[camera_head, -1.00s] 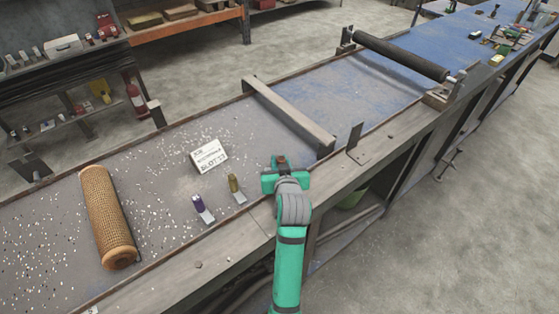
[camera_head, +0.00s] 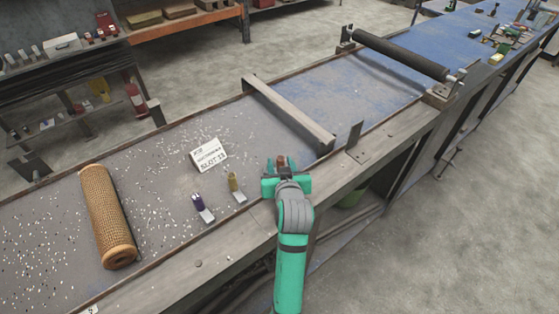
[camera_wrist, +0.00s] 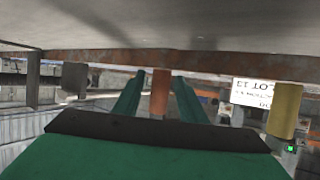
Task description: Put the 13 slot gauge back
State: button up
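My gripper (camera_wrist: 160,88) has its green fingers on either side of a reddish-brown handle (camera_wrist: 160,94). Narrow gaps seem to show between the handle and both fingers in the wrist view. In the head view the brown handle (camera_head: 281,161) is just beyond my gripper (camera_head: 284,170), near the bench's front edge; its lower part is hidden. A white card reading SLOT 13 (camera_head: 209,155) is on the bench, left of my gripper; it looks upside down in the wrist view (camera_wrist: 252,95). A yellow-handled gauge (camera_head: 235,184) and a purple-handled gauge (camera_head: 202,206) stand left of my gripper.
A perforated tan tube (camera_head: 106,220) lies at the bench's left. A grey crossbar (camera_head: 288,112) spans the bench beyond my gripper, and a dark roller (camera_head: 400,55) lies farther right. A small upright bracket (camera_head: 355,137) stands by the front rail. Pale specks litter the left bench.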

jog(key=v, duration=0.9)
jog(key=shift+s+r, duration=0.1)
